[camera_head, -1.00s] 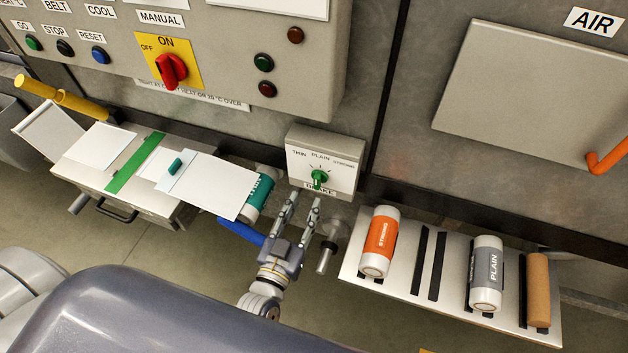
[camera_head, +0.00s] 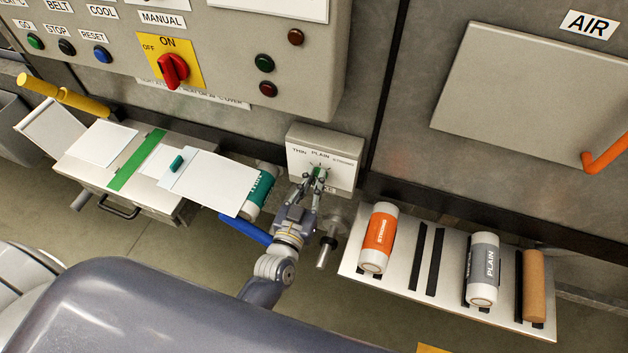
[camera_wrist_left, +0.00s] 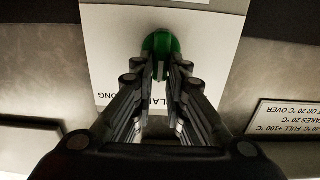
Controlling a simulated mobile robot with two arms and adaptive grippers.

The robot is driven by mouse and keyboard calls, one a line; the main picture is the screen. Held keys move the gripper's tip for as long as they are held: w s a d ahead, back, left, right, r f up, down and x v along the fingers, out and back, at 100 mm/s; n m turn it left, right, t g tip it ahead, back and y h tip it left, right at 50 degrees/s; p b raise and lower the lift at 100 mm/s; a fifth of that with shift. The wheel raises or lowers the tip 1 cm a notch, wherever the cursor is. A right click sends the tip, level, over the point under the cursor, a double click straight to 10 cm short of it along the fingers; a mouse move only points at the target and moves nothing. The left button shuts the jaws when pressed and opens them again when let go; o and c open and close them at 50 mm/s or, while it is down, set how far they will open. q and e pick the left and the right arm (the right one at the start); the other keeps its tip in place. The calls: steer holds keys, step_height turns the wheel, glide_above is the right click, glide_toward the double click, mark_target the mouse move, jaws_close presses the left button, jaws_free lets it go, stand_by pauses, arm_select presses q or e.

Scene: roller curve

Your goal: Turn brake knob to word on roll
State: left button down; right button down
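The brake box (camera_head: 345,168) is a pale box on the wall with the words THIN, PLAIN and STRONG along its top. Its green knob (camera_head: 317,171) is mostly covered by my left gripper (camera_head: 316,178). In the left wrist view, the green knob (camera_wrist_left: 160,42) sits between the tips of the left gripper (camera_wrist_left: 160,66), whose fingers have closed in on it from both sides. Where the knob points is hidden. A roll with a teal label (camera_head: 259,190) lies left of the box; its word is hard to read now. My right gripper is not in view.
A sloped rack (camera_head: 400,285) at right holds an orange STRONG roll (camera_head: 379,238), a grey PLAIN roll (camera_head: 484,268) and a brown roll (camera_head: 533,285). A metal shaft end (camera_head: 325,252) sticks out beside my left gripper. A control panel (camera_head: 225,60) hangs above.

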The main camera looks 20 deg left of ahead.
arm_select(q)
steer(key=shift+n, duration=0.3)
steer(key=shift+a+n, duration=0.2)
steer(key=shift+n, duration=0.7)
steer(key=shift+a+f+n, duration=0.15)
steer(key=shift+a+n, duration=0.05)
steer(key=shift+n, duration=1.15)
steer(key=shift+a+f+n, duration=0.1)
steer(key=shift+a+n, duration=0.1)
steer(key=shift+n, duration=1.15)
steer(key=c, duration=1.6)
jaws_free()
